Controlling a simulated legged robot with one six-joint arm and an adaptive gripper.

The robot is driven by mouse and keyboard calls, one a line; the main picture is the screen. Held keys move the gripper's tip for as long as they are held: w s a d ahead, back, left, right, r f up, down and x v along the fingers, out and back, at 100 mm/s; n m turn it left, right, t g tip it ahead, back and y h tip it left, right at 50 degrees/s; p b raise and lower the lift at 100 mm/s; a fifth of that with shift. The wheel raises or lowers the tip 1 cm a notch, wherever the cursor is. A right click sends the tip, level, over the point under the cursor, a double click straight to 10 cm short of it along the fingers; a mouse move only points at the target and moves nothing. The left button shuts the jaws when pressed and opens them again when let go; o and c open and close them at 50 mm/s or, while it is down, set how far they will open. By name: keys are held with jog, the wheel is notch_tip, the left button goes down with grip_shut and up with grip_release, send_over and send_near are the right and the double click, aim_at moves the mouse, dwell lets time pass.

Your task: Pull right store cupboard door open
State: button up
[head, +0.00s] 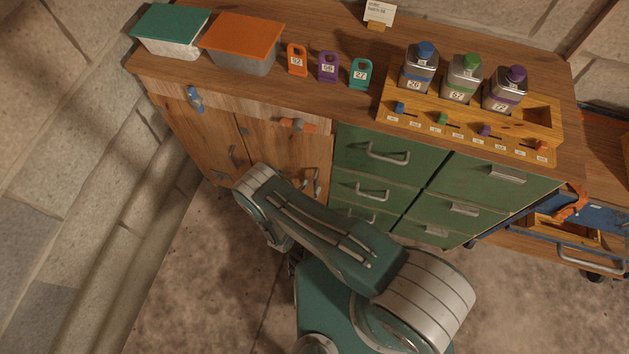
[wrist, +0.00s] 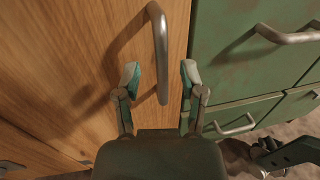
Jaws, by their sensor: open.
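The right store cupboard door (head: 290,155) is plain wood, beside the green drawers, and looks shut. In the wrist view its wooden face (wrist: 80,60) fills the left half, with an upright grey bar handle (wrist: 161,50) near its right edge. My gripper (wrist: 160,75) is open, with one teal-and-grey finger on each side of the handle's lower part. I see a gap between the handle and each finger. In the head view my arm covers the lower part of the door, and the fingers there are too small to make out clearly.
Green drawers (head: 380,152) with bar handles adjoin the door on the right. The left cupboard door (head: 190,130) is on the other side. An orange fitting (head: 298,125) sits above the right door. Bottles in a wooden rack (head: 480,135) stand on the worktop. A stone wall is at left.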

jog(key=shift+x, duration=1.45)
grip_shut()
jog(key=shift+s, duration=0.15)
